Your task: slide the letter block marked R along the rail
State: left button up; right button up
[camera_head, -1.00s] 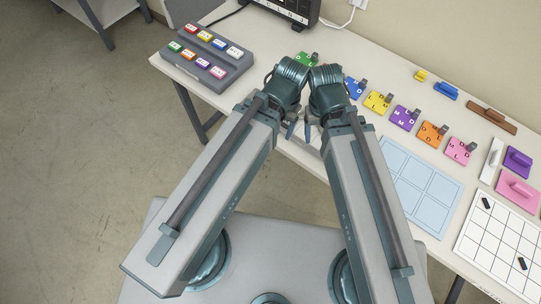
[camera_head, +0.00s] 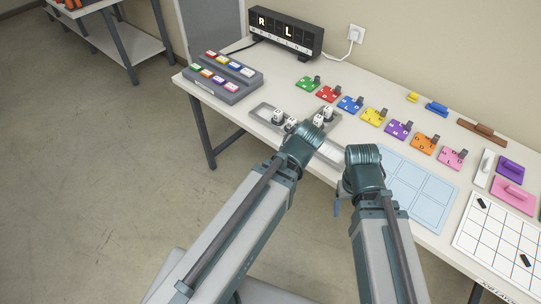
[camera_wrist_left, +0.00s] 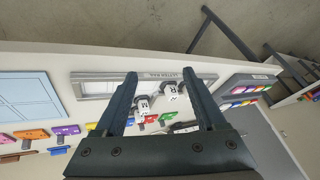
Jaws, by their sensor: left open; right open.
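Several white letter blocks stand on the grey rail (camera_head: 262,108) at the table's front edge. Two stand at its left (camera_head: 278,115) and two near its middle (camera_head: 319,120). Their letters are too small to read surely in the head view. My left gripper (camera_wrist_left: 160,74) is open above the rail; its wrist hides part of the rail in the head view. In the left wrist view, two blocks, one paler (camera_wrist_left: 170,92) and one to its left (camera_wrist_left: 143,103), show between the open fingers, untouched as far as I can tell. My right gripper (camera_head: 339,206) is open and empty, off the table's front edge.
A black display (camera_head: 286,32) at the back shows R and L. A grey button panel (camera_head: 220,78) stands left of the rail. Several coloured letter plates (camera_head: 350,104) line up behind and right. A pale blue grid mat (camera_head: 413,185) and a white grid board (camera_head: 500,240) lie right.

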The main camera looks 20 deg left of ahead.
pick_arm(q)
jog(key=w+a+n+t+y+b, duration=0.1)
jog(key=w+a+n+t+b, duration=0.1)
jog(key=w+a+t+b, duration=1.2)
jog(key=m+g+h+b, duration=0.2)
jog(key=m+h+b, duration=0.4)
jog(key=h+b, duration=0.6)
send_near(290, 123)
jog(key=s+y+b, duration=0.2)
jog(key=s, duration=0.2)
jog(key=shift+a+r, duration=0.3)
jog(key=shift+a, duration=0.15)
jog(key=shift+w, duration=0.1)
jog(key=x, duration=1.3)
jog(key=shift+w+d, duration=0.25)
jog(key=shift+w, duration=0.1)
jog(key=shift+c, duration=0.3)
grip_shut()
